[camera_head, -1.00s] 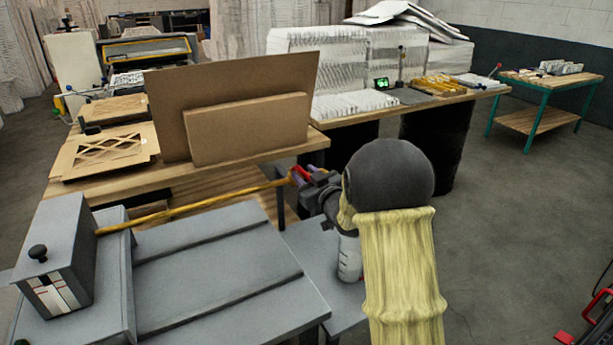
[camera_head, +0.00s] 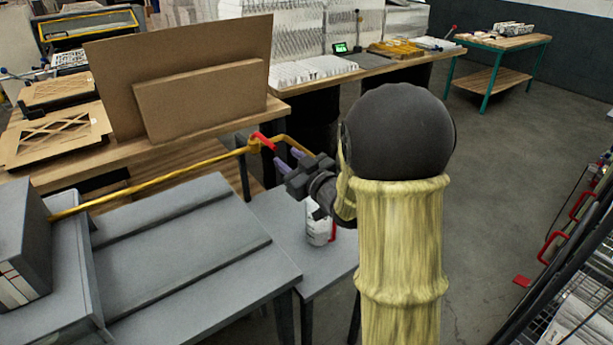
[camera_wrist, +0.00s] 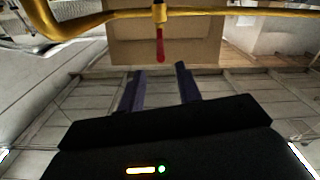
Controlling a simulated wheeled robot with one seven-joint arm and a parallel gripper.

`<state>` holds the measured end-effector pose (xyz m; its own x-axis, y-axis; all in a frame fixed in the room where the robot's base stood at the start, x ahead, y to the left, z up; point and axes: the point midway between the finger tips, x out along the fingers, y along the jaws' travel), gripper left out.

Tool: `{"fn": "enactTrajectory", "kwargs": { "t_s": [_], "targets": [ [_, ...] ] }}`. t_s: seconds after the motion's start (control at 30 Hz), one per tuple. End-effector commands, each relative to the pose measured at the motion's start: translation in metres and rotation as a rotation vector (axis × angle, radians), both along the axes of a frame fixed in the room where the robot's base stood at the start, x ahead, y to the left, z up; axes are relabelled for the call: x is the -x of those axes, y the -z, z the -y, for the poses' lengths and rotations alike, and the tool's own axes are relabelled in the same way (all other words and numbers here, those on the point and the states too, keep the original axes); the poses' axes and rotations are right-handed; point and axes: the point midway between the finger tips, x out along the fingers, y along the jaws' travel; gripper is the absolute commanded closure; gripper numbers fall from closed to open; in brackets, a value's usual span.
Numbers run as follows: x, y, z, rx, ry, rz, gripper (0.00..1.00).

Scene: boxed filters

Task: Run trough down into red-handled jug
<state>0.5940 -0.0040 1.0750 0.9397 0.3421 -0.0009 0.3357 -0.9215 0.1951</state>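The yellow trough, a thin pipe-like run (camera_head: 160,182), reaches from the grey box at left toward my gripper. A red handle (camera_head: 263,141) sits on it near its bent right end (camera_head: 292,141). In the wrist view the trough (camera_wrist: 215,12) crosses the top, and the red handle (camera_wrist: 160,45) hangs down, roughly in line with the gap between my fingers. My gripper (camera_head: 288,160) is open and empty, just short of the handle; its fingers also show in the wrist view (camera_wrist: 161,78). The white jug (camera_head: 318,228) with a red handle (camera_head: 333,230) stands below, partly hidden by my arm.
The jug stands on a low grey table (camera_head: 285,225) beside the larger grey bench (camera_head: 190,255). A grey box (camera_head: 20,240) is at far left. Cardboard panels (camera_head: 195,105) stand on the wooden table behind the trough. Open floor (camera_head: 490,170) lies to the right.

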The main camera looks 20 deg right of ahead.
Motion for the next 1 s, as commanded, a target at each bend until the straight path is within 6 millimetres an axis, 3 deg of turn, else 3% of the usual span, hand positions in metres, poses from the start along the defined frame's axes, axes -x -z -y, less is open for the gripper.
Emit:
{"fn": "enactTrajectory", "kwargs": {
  "t_s": [0.2, 0.37, 0.8, 1.0],
  "targets": [
    [0.040, 0.001, 0.015, -0.001, 0.003, 0.001, 0.66],
    [0.058, 0.001, 0.021, 0.000, 0.000, 0.000, 0.66],
    [0.061, 0.001, 0.022, 0.002, 0.005, -0.007, 0.66],
    [0.060, 0.019, 0.027, 0.030, 0.084, -0.119, 0.66]
  ]
}}
